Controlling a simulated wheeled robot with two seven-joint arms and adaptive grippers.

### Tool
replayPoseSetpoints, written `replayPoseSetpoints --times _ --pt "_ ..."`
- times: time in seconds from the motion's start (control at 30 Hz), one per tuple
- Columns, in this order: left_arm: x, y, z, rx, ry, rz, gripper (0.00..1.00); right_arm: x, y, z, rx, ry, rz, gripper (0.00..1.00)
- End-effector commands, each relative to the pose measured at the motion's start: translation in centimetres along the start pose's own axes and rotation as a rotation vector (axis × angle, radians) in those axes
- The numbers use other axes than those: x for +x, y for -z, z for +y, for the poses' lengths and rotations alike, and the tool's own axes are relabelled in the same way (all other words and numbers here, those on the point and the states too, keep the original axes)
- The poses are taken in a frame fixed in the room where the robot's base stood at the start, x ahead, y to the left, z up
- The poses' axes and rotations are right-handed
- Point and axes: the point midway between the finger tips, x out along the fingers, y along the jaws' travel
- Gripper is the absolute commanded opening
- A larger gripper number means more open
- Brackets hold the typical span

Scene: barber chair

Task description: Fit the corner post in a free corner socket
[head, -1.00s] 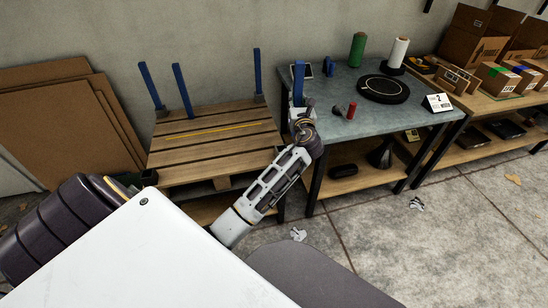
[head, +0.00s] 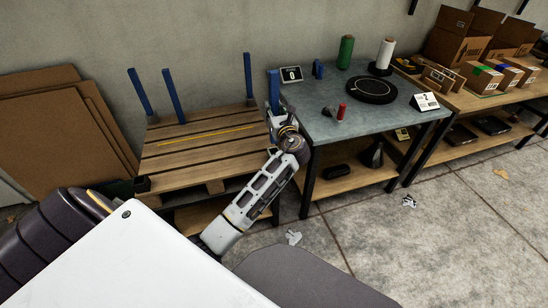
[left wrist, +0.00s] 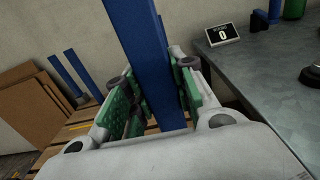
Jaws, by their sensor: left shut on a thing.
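My left gripper (head: 275,117) is shut on a blue corner post (head: 273,88), held upright near the pallet's right edge, beside the grey table. In the left wrist view the post (left wrist: 150,65) stands between the green finger pads; its lower end is hidden. The wooden pallet (head: 195,155) has three other blue posts standing on it: two at the back left (head: 140,92) (head: 173,95) and one at the back right (head: 248,78). A dark empty corner socket (head: 143,184) shows at the front left. The front right corner is largely hidden by my arm. My right gripper is not in view.
The grey table (head: 325,125) adjoins the pallet on the right. It bears a small display (head: 291,74), a red cylinder (head: 342,111), a black round plate (head: 371,90), and green (head: 345,52) and white (head: 385,54) rolls. Cardboard sheets (head: 45,140) lean at the left.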

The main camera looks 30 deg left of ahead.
Motion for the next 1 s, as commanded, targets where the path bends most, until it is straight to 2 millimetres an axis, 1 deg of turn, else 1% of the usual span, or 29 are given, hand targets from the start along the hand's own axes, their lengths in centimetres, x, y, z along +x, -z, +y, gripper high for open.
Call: replayPoseSetpoints --times 0.17,0.4,0.53,0.67,1.0 --pt "0.0 1.0 0.0 0.001 0.001 0.000 0.00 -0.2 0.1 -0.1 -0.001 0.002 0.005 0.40" --pt "0.0 4.3 0.0 0.002 0.000 0.001 0.00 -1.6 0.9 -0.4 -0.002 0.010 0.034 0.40" --pt "0.0 5.7 0.0 0.001 0.000 0.000 0.00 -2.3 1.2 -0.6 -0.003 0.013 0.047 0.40" --pt "0.0 6.2 0.0 0.001 0.000 -0.001 0.00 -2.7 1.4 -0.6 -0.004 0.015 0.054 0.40" --pt "0.0 6.3 0.0 0.000 0.000 -0.001 0.00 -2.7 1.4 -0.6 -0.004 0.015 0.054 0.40"
